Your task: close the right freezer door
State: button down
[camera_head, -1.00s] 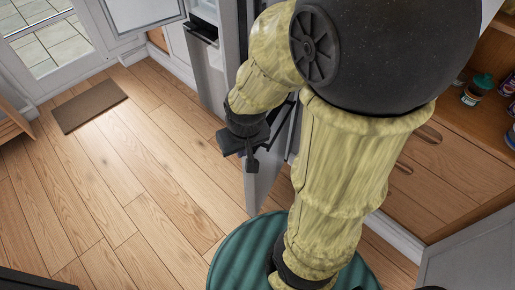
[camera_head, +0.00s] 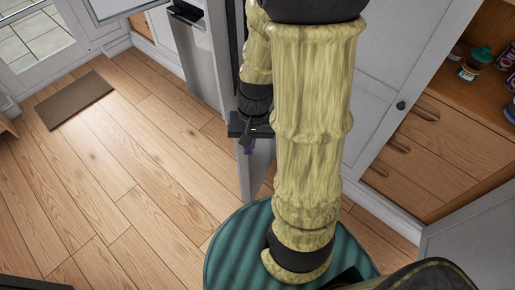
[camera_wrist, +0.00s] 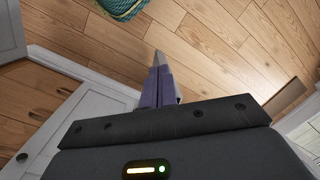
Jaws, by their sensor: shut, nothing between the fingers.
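A pale grey door panel (camera_head: 257,175), which I take to be the right freezer door, stands open and is seen nearly edge-on in the head view. My arm hides most of it. My gripper (camera_head: 249,150) is at the panel's near edge, with its fingertips pointing down. I cannot tell whether it touches the panel. In the wrist view my gripper (camera_wrist: 158,58) is shut and empty, its purple finger pads together. A pale panel lies just behind the fingers there. The freezer's inside is hidden.
A stainless door (camera_head: 197,58) with a dark top edge stands open further left. White cabinet doors (camera_head: 372,85) and wooden drawers (camera_head: 425,150) are on the right. A brown mat (camera_head: 75,99) lies on the wooden floor.

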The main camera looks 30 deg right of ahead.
jog(key=d+f+m+t+y+b, duration=0.1)
jog(key=d+f+m+y+b, duration=0.25)
jog(key=f+m, duration=0.35)
jog(key=d+f+m+y+b, duration=0.2)
jog(key=f+m+y+b, duration=0.25)
jog(key=f, duration=0.45)
jog(key=w+d+f+m+t+b, duration=0.1)
jog(key=d+f+m+t+b, duration=0.3)
jog(key=d+m+t, duration=0.2)
jog(key=w+d+f+m+t+y+b, duration=0.1)
jog(key=d+f+m+t+b, duration=0.3)
jog(key=d+m+t, duration=0.2)
jog(key=shift+w+d+f+t, duration=0.35)
jog(key=shift+w+d+t, duration=0.05)
jog(key=shift+d+t, duration=0.5)
jog(key=shift+w+a, duration=0.1)
jog(key=shift+a, duration=0.05)
jog(key=b+x, duration=0.1)
jog(key=x, duration=1.2)
jog(key=shift+w+a, duration=0.25)
jog(key=shift+a, duration=0.1)
jog(key=shift+w, duration=0.1)
